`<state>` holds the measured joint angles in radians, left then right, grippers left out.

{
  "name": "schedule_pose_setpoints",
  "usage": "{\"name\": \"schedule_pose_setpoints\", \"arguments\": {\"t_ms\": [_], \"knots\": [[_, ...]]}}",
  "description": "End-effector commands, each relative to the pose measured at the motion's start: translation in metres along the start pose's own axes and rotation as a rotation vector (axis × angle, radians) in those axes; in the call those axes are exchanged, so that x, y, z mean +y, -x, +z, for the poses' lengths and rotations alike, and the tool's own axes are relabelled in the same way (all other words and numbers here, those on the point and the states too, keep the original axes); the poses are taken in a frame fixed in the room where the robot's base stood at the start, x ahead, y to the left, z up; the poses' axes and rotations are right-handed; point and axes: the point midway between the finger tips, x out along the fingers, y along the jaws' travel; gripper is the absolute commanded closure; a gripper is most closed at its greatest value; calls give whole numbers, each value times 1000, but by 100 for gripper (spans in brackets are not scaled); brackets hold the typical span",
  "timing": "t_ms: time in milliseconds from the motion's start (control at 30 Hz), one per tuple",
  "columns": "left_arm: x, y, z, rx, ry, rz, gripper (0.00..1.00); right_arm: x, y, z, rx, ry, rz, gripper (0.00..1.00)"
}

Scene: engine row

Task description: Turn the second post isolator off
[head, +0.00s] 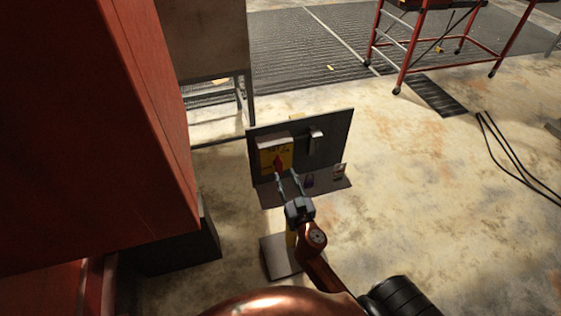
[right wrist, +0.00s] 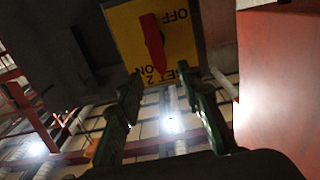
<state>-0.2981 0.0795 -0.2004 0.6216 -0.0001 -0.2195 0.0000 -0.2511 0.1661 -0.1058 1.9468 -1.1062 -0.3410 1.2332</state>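The isolator is a pale box with a yellow face plate (head: 284,150) and a red handle (head: 279,163), mounted on the left of a dark upright panel (head: 330,133). In the right wrist view the yellow plate (right wrist: 186,44) carries black OFF and ON lettering, turned over. There the red handle (right wrist: 153,43) stands nearly upright in the picture, slightly tilted. My right gripper (head: 287,179) is open, just in front of and below the handle. Its two green fingers (right wrist: 166,92) are apart with nothing between them, and the handle lies beyond their tips. My left gripper is not in view.
A large red cabinet (head: 90,120) stands close on the left. A red-framed trolley (head: 400,45) is at the back right. The floor to the right is mostly clear.

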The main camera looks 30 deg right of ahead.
Motion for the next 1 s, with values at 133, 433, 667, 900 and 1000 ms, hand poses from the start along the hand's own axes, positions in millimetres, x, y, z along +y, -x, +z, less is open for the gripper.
{"name": "schedule_pose_setpoints", "arguments": {"t_ms": [133,433,667,900,1000], "knots": [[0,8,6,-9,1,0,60,0,-25,-2,0,4,0,67],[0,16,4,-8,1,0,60,0,-63,0,-2,3,-1,67],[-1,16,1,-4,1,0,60,0,-69,1,-2,1,0,67],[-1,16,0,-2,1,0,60,0,-69,1,-2,1,0,74],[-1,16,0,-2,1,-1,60,0,-69,1,-2,1,0,80]]}}
